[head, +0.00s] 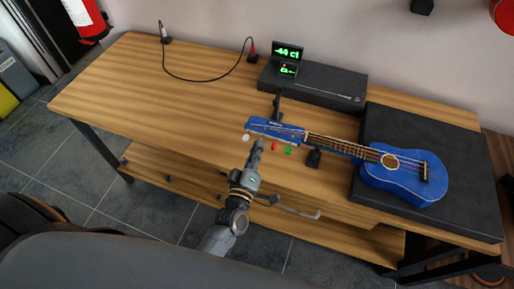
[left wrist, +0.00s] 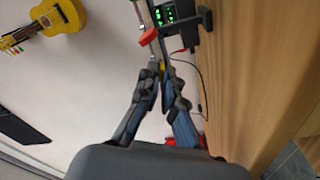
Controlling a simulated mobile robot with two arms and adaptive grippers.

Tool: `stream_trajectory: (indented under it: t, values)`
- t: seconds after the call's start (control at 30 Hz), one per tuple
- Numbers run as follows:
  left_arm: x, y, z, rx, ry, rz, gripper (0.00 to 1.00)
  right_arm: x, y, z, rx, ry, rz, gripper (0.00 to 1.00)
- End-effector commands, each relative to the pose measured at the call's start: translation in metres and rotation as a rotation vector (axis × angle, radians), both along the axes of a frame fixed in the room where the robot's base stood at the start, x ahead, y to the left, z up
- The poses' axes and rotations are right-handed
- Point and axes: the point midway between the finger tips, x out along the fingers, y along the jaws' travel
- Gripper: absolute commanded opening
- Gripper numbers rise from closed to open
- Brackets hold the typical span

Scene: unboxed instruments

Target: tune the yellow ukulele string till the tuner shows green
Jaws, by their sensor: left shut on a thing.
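The blue ukulele (head: 407,177) lies with its body on a black platform and its neck pointing left. Its headstock (head: 272,127) has white (head: 246,138), red (head: 274,146) and green (head: 288,150) pegs along the near side. My left gripper (head: 259,147) is at the headstock between the white and red pegs. In the left wrist view its fingers are closed on the yellow peg (left wrist: 162,70), mostly hidden, beside the red peg (left wrist: 148,37). The tuner display (head: 288,52) reads -44 ct in green digits; its lower screen is too small to read. My right gripper is out of view.
The black platform (head: 473,170) fills the right end of the wooden table (head: 150,90). A black box (head: 330,86) stands at the back, with a cable (head: 205,80) running left. The table's left part is mostly clear. A yellow instrument (left wrist: 45,22) hangs on the wall.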

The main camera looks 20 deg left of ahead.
Motion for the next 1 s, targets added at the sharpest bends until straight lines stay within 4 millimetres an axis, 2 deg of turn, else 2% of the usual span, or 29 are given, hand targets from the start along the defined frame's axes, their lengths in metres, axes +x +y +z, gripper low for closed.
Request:
stream_trajectory:
  t: [0.17, 0.2, 0.27, 0.3, 0.67, 0.77, 1.0]
  values:
    - [0.0, 0.0, 0.0, 0.001, 0.001, -0.001, 0.0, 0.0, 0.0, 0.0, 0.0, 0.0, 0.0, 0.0]
    - [0.0, 0.0, 0.0, 0.001, 0.001, -0.001, 0.14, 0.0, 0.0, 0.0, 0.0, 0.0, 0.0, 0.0]
    - [0.0, 0.0, 0.0, 0.001, 0.001, -0.001, 0.26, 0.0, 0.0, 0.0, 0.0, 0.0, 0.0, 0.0]
    - [0.0, 0.0, 0.0, 0.001, 0.001, -0.001, 0.29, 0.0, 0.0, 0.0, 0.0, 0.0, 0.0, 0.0]
    - [-0.005, 0.0, -0.001, 0.002, 0.001, 0.0, 0.29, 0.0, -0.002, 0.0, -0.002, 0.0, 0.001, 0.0]
    - [-0.019, 0.0, -0.002, 0.003, 0.003, 0.0, 0.29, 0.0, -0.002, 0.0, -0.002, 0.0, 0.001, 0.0]
    - [-0.07, -0.002, -0.004, 0.002, 0.005, -0.002, 0.29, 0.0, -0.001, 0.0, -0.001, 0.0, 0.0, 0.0]
